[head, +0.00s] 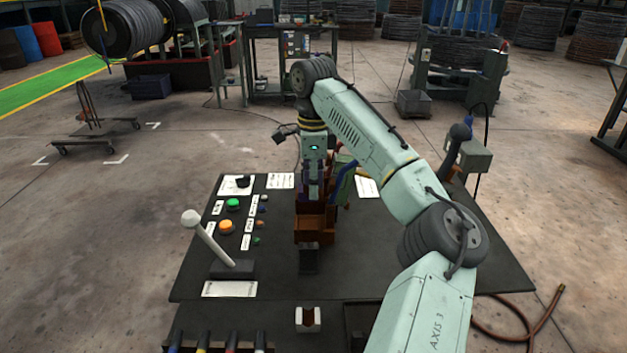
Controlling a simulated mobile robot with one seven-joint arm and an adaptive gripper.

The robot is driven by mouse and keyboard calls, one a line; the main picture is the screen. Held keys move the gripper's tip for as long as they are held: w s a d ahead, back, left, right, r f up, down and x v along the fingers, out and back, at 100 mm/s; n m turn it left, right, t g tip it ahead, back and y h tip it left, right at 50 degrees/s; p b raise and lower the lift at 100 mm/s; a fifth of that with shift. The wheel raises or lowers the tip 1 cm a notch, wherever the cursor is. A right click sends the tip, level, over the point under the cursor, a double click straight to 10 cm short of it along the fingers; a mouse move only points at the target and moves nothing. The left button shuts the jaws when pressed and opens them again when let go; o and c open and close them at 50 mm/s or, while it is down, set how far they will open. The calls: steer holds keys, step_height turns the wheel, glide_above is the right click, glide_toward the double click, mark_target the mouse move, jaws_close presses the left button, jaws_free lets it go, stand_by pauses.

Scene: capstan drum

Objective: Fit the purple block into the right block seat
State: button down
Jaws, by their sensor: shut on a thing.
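My gripper (312,190) points down over a brown, box-like fixture (314,236) near the middle of the dark table. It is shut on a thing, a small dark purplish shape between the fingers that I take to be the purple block. The fingers and fixture walls hide most of it, and I cannot tell whether it touches the fixture. The right block seat is not clearly distinguishable; my gripper and arm cover part of the fixture.
A white-knobbed lever (208,237) and a panel with green (233,204) and orange (226,227) buttons stand to the left. A dark block (308,261) and a pale notched block (308,319) are in front. A grey switch box (474,158) is at right. The table's right front is bare.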

steer(key=shift+f+b, duration=1.55)
steer(key=shift+f, duration=2.1)
steer(key=c, duration=1.1)
jaws_free()
step_height(320, 180, up, 12)
steer(key=shift+r, duration=0.1)
